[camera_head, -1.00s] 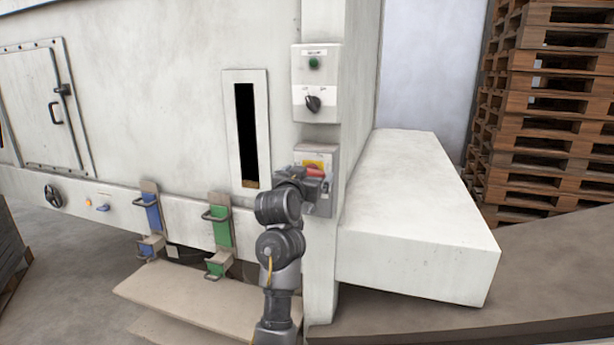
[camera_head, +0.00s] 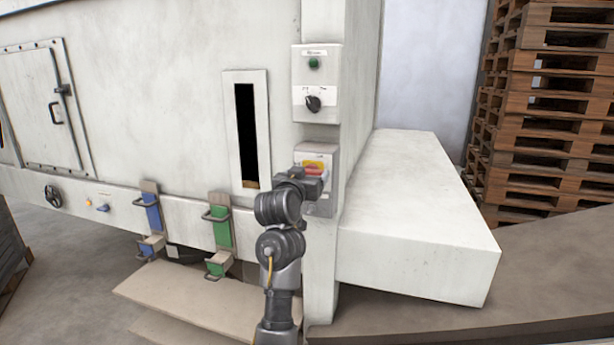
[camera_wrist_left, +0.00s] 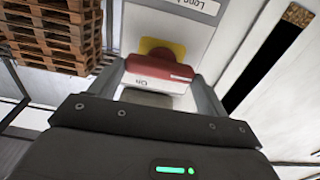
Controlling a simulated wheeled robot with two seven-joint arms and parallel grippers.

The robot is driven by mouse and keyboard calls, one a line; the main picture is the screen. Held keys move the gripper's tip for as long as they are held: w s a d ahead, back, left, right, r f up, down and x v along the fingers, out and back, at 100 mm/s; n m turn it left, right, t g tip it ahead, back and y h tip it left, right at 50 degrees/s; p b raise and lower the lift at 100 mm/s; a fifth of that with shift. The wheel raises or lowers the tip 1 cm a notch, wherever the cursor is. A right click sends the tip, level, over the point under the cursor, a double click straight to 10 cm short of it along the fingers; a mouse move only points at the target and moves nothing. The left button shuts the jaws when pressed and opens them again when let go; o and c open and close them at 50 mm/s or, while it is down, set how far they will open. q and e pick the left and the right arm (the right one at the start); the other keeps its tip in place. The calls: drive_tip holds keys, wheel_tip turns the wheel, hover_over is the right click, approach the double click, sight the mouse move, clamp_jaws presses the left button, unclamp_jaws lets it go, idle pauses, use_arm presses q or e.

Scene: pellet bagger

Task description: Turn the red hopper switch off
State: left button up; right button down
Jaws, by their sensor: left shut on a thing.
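The red hopper switch (camera_head: 314,168) is a red handle on a yellow plate, mounted on a grey box (camera_head: 330,155) low on the machine's corner post. In the left wrist view the red handle (camera_wrist_left: 158,72) lies in front of the yellow plate (camera_wrist_left: 160,47), with lettering on its near face. My left gripper (camera_head: 318,176) is at the switch, its fingers on either side of the handle, and is shut on it. In the head view the gripper and wrist cover the lower part of the switch. My right gripper is not in view.
Above stands a control panel with a green button (camera_head: 314,63) and a black knob (camera_head: 313,103). A dark slot (camera_head: 246,130) lies left of the post. A white block (camera_head: 415,200) juts out at right. Stacked pallets (camera_head: 550,110) stand behind. Blue and green levers (camera_head: 222,232) sit lower left.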

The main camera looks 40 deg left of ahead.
use_arm(q)
drive_tip(key=o, duration=1)
drive_tip(key=p+v, duration=0.4)
drive_tip(key=v, duration=0.6)
drive_tip(key=shift+s+d, duration=0.15)
drive_tip(key=shift+s, duration=0.2)
